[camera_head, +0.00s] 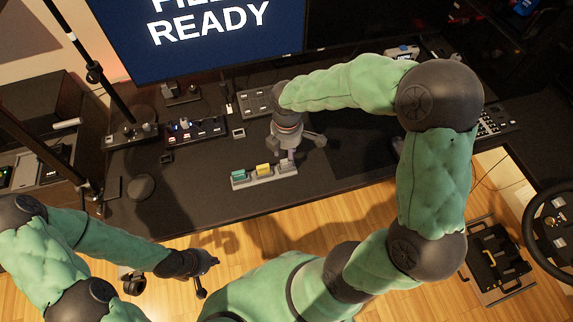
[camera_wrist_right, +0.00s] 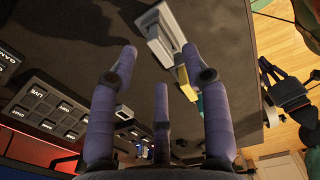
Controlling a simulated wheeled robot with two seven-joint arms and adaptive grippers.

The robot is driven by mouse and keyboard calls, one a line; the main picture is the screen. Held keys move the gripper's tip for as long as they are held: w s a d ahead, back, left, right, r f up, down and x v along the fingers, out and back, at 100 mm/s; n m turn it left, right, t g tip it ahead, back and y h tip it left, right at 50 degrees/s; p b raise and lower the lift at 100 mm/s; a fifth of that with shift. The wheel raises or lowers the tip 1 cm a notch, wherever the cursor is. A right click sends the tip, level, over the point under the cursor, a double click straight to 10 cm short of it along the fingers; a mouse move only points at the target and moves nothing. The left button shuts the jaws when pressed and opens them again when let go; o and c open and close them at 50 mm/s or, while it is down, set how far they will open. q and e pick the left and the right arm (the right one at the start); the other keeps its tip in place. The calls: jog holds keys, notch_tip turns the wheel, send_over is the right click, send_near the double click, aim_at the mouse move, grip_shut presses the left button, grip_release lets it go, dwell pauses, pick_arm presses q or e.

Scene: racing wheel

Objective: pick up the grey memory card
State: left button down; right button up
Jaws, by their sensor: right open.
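The grey memory card (camera_wrist_right: 152,21) stands in a grey holder (camera_head: 250,182), at its right end in the head view. A yellow card (camera_head: 263,170) and a teal card (camera_head: 238,175) stand in the same holder. My right gripper (camera_head: 291,152) is open over the holder's right end and partly hides the grey card in the head view. In the right wrist view my right gripper's fingertips (camera_wrist_right: 160,58) are spread, and the grey card is beyond them, with nothing between the fingers. My left gripper (camera_head: 208,275) is open and empty, in front of the desk.
The dark desk (camera_head: 330,170) is clear in front of the holder. Button panels (camera_head: 195,130) and small devices stand behind and to the left. A large screen (camera_head: 200,35) stands at the back. A steering wheel (camera_head: 550,215) is at the far right.

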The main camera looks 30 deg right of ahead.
notch_tip(320, 180, down, 4)
jog(key=shift+w+f+b, duration=0.15)
jog(key=shift+f+b, duration=0.05)
jog(key=shift+b, duration=0.95)
grip_shut()
